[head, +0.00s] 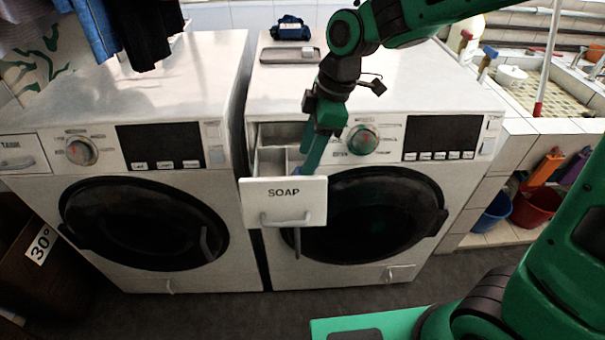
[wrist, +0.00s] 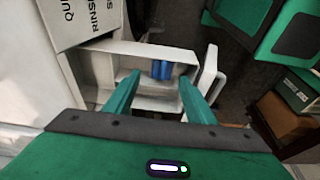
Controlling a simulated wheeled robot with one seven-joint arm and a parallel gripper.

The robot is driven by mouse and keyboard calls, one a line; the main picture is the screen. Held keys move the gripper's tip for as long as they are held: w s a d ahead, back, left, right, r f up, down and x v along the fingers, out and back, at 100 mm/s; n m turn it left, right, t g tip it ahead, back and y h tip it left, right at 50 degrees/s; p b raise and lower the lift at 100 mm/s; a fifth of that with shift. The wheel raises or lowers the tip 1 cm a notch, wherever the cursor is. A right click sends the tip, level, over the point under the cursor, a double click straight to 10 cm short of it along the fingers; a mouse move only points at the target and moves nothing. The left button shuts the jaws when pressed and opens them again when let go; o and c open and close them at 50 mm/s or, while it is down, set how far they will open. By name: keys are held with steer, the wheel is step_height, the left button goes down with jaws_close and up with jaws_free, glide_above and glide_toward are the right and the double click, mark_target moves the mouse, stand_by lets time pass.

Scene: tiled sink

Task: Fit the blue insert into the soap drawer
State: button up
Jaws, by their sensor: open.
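The soap drawer (head: 305,207) is pulled out from the right-hand machine, its front marked SOAP. In the wrist view its white walls and front (wrist: 209,78) surround several compartments. The blue insert (wrist: 162,69) shows as a small blue piece inside the drawer, between my fingertips as seen from the wrist. Whether it is fully seated I cannot tell. My gripper (wrist: 159,82) is open, with its fingers pointing down into the drawer. In the head view my gripper (head: 305,170) is over the drawer, and the insert is mostly hidden.
A grey tray (head: 275,56) and a dark blue object (head: 291,29) are on the right machine's top. The left machine (head: 120,160) stands beside it. Buckets (head: 537,205) and the tiled sink (head: 550,95) are at the right. Clothes hang at the upper left.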

steer(key=shift+x, duration=1.45)
steer(key=shift+c, duration=0.3)
steer(key=c, duration=1.2)
steer(key=shift+o, duration=0.2)
steer(key=shift+r, duration=5.05)
